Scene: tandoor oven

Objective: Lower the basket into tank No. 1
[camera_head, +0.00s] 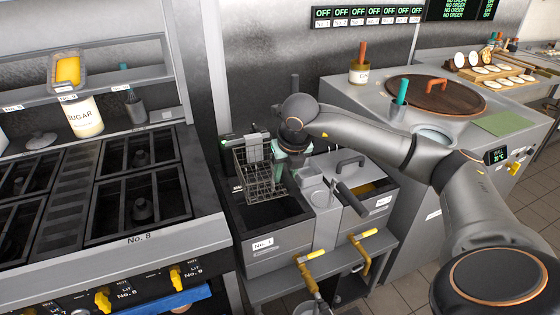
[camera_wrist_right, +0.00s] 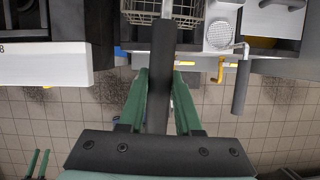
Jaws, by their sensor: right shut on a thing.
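The wire basket (camera_head: 262,178) hangs over the dark opening of tank No. 1 (camera_head: 262,243), with its lower part near the tank's rim. Whether its bottom is below the rim is hard to tell. My right gripper (camera_head: 291,163) is to the right of the basket. In the right wrist view its green fingers (camera_wrist_right: 160,90) are closed on the basket's black handle (camera_wrist_right: 160,60), and part of the basket (camera_wrist_right: 188,10) shows at the top.
A second tank (camera_head: 378,207) with a black handle stands to the right. Yellow valve levers (camera_head: 308,257) stick out in front. The No. 8 stove (camera_head: 140,238) stands to the left. The tandoor counter with its round wooden lid (camera_head: 436,94) is behind right.

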